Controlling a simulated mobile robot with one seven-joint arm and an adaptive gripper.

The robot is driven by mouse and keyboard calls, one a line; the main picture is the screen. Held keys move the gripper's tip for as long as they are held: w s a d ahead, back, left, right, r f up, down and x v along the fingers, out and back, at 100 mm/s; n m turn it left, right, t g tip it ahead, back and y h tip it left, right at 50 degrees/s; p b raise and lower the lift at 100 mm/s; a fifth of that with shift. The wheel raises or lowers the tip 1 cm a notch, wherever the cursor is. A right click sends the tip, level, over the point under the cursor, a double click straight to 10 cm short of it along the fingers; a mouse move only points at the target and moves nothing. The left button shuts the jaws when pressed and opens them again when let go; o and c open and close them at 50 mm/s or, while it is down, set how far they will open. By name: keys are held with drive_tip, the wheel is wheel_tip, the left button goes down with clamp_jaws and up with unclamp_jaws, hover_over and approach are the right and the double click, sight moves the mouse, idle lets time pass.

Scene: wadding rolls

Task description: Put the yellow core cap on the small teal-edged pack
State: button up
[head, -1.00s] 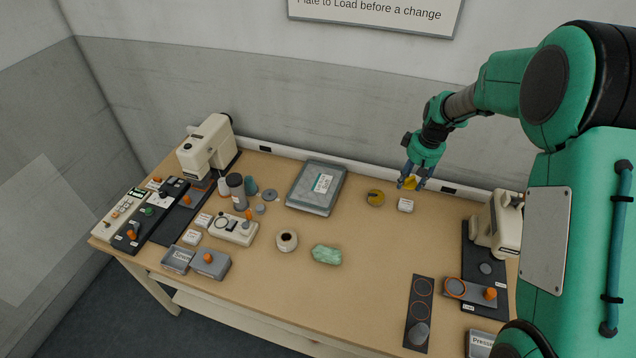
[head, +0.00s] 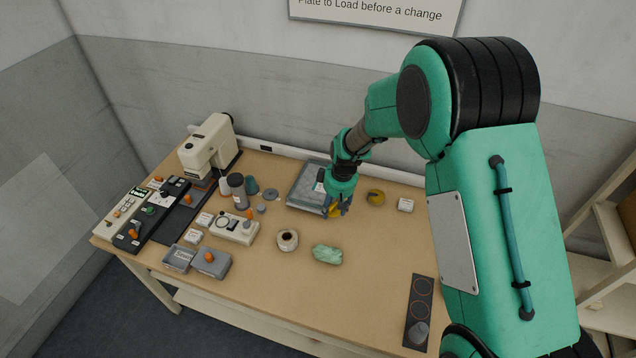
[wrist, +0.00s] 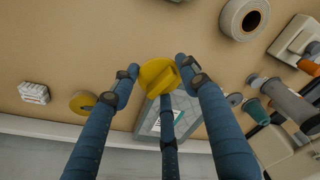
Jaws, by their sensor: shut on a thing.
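My gripper (head: 337,211) is shut on the yellow core cap (wrist: 158,77), a round disc with a raised bar, held among its blue fingers in the wrist view. The cap also shows as a bit of yellow (head: 334,211) in the head view. The gripper hangs above the table near the right edge of a grey flat case (head: 305,196). A white roll with a dark core hole (head: 288,240) stands in front of it and also shows in the wrist view (wrist: 232,22). A pale green wrapped lump (head: 327,255) lies to its right. I cannot tell which thing is the teal-edged pack.
A second yellow round piece (head: 376,197) and a small white block (head: 405,205) sit to the right. Bottles, a switch box (head: 234,229) and a cream machine (head: 209,145) crowd the left. A dark strip with rings (head: 420,310) lies front right. The right middle tabletop is clear.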

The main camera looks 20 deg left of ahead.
idle(0.3)
drive_tip(key=b, duration=0.1)
hover_over(322, 189)
drive_tip(key=shift+d+f, duration=0.3)
drive_tip(key=shift+f, duration=0.45)
drive_tip(key=shift+f+b, duration=0.4)
drive_tip(key=shift+f, duration=1.3)
drive_tip(key=shift+f, duration=0.2)
drive_tip(key=o, duration=0.8)
drive_tip(key=shift+r, duration=0.1)
